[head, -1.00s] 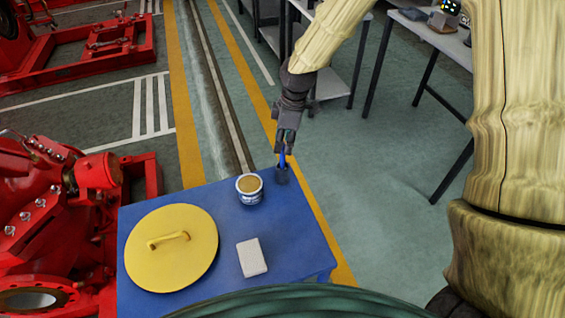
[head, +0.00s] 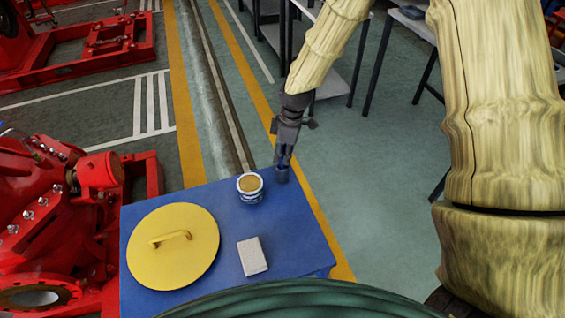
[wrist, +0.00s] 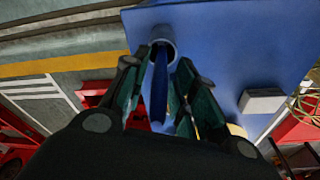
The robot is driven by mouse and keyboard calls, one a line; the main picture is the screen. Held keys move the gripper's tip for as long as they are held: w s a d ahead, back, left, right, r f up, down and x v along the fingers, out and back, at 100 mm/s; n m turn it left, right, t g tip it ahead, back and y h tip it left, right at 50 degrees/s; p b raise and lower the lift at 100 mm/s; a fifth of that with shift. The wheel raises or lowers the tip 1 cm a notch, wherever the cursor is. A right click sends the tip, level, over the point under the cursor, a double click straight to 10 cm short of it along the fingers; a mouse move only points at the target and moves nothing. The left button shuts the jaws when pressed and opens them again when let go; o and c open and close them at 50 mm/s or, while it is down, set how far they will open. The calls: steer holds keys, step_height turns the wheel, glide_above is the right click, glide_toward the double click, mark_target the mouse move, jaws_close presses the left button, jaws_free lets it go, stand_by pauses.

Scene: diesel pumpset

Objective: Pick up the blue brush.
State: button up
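The blue brush (wrist: 159,85) shows in the wrist view as a blue handle standing in a small grey cup (wrist: 165,33). The cup (head: 282,175) is at the far right corner of the blue table (head: 300,232). My gripper (wrist: 165,75) is open, with one finger on each side of the handle. A gap shows to the right of the handle; the left finger is very close to it. In the head view my gripper (head: 283,157) is just above the cup and hides the brush.
A tin (head: 250,187) stands left of the cup. A yellow round lid with a handle (head: 173,246) and a white block (head: 252,257) lie nearer on the table. Red machinery (head: 55,215) is at the left. Open floor lies right of the table.

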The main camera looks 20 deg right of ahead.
jaws_close()
steer(key=shift+r, duration=0.1)
